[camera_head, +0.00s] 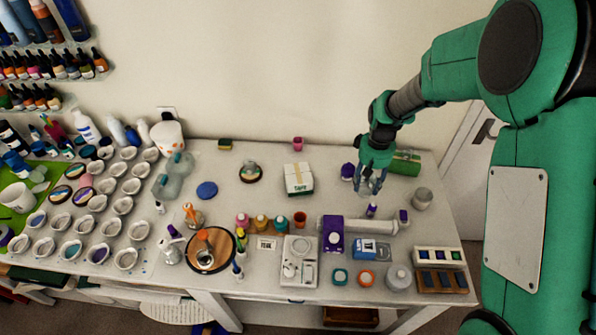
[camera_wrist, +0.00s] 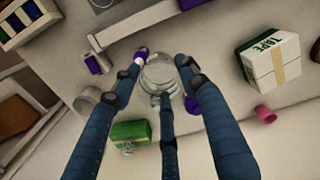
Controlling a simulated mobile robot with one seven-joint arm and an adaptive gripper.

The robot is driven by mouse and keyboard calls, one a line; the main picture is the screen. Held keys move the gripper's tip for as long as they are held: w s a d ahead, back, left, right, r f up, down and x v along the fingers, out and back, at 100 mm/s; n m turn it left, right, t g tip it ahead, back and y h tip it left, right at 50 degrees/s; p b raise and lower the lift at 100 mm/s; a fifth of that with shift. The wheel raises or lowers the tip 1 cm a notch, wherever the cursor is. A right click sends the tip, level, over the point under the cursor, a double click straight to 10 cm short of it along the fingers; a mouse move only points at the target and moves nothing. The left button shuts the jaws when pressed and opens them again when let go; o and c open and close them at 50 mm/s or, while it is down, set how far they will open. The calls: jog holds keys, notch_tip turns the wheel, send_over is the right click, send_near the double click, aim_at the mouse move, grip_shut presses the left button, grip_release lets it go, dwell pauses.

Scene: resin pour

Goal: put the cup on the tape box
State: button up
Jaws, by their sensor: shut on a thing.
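The tape box (camera_head: 298,178) is a white and green carton marked TAPE, near the middle of the table. It also shows in the wrist view (camera_wrist: 272,68) at upper right. My gripper (camera_head: 370,188) is right of the box, pointing down. In the wrist view my gripper (camera_wrist: 160,84) has its fingers around a clear glass cup (camera_wrist: 158,72) and is shut on it. The cup is seen from above and looks empty. I cannot tell whether its base touches the table. In the head view the fingers partly hide the cup.
A purple-capped bottle (camera_head: 371,210) stands just in front of my gripper, and a purple item (camera_head: 347,171) left of it. A green box (camera_head: 407,162) lies behind it. A pink cup (camera_head: 298,144) stands behind the tape box.

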jog(key=s+a+n+p, duration=0.1)
jog(key=a+n, duration=0.1)
jog(key=a, duration=0.7)
jog(key=s+a+r+n+p, duration=0.1)
jog(key=s+a+n+p, duration=0.1)
jog(key=a, duration=0.7)
jog(key=shift+s+n, duration=0.25)
jog(key=shift+n, duration=0.15)
jog(key=shift+w+a, duration=0.15)
send_near(298, 173)
jog(key=shift+s+r+p, duration=0.25)
jog(key=shift+s+p, duration=0.15)
jog(key=shift+s, duration=0.05)
jog(key=shift+w+f, duration=0.2)
jog(key=shift+f, duration=0.7)
jog(key=shift+w+f, duration=0.2)
jog(key=shift+f, duration=0.7)
jog(key=shift+f, duration=0.15)
